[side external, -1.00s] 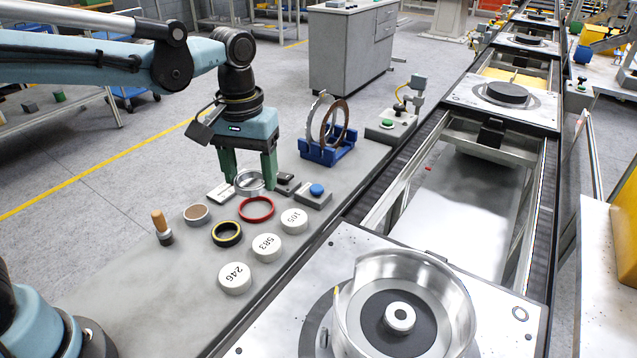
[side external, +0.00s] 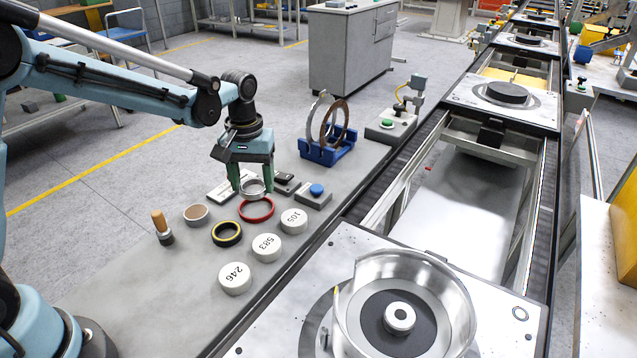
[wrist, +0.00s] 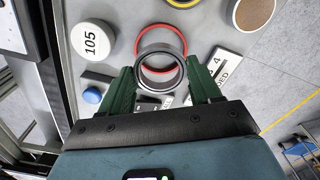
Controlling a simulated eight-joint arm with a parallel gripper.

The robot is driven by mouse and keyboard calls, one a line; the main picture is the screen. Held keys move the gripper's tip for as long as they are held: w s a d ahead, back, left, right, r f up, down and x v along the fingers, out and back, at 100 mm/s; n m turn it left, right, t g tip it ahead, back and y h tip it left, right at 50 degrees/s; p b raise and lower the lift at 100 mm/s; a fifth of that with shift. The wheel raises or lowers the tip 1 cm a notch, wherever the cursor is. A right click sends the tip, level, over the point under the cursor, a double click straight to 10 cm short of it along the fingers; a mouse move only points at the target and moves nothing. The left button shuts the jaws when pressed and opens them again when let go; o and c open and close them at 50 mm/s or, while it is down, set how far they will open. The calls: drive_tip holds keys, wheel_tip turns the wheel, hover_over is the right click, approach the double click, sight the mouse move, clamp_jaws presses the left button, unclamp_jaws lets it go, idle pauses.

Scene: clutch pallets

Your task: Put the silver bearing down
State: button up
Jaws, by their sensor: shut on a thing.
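The silver bearing (side external: 253,188) is a shiny ring held between the green fingers of my gripper (side external: 252,181). In the wrist view the bearing (wrist: 160,70) sits between the two fingertips of my gripper (wrist: 162,76), with its opening towards the camera. In the side view it is just behind the red ring (side external: 257,210), which lies on the grey bench (side external: 190,265). In the wrist view the red ring (wrist: 182,37) shows partly behind the bearing and through its opening. I cannot tell the exact height of the bearing above the bench.
A yellow-black ring (side external: 227,234), a brown-topped ring (side external: 196,214) and white numbered discs (side external: 267,247) lie nearby. A blue-button box (side external: 314,194) and dark blocks (side external: 286,183) stand to the right. A wooden-handled tool (side external: 162,227) stands left. The bench's left front is clear.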

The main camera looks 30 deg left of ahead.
sight(257, 211)
drive_tip(key=shift+f, duration=2.05)
drive_tip(key=shift+f, duration=0.35)
drive_tip(key=shift+f, duration=0.3)
drive_tip(key=o, duration=1.2)
drive_tip(key=shift+w, duration=0.1)
wheel_tip(257, 211, up, 13)
drive_tip(key=s+m+t, duration=0.5)
drive_tip(key=s+t, duration=0.2)
drive_tip(key=s, duration=0.7)
drive_tip(key=shift+s+d+r+m, duration=0.25)
drive_tip(key=shift+s+d+m, duration=0.1)
drive_tip(key=shift+d, duration=0.1)
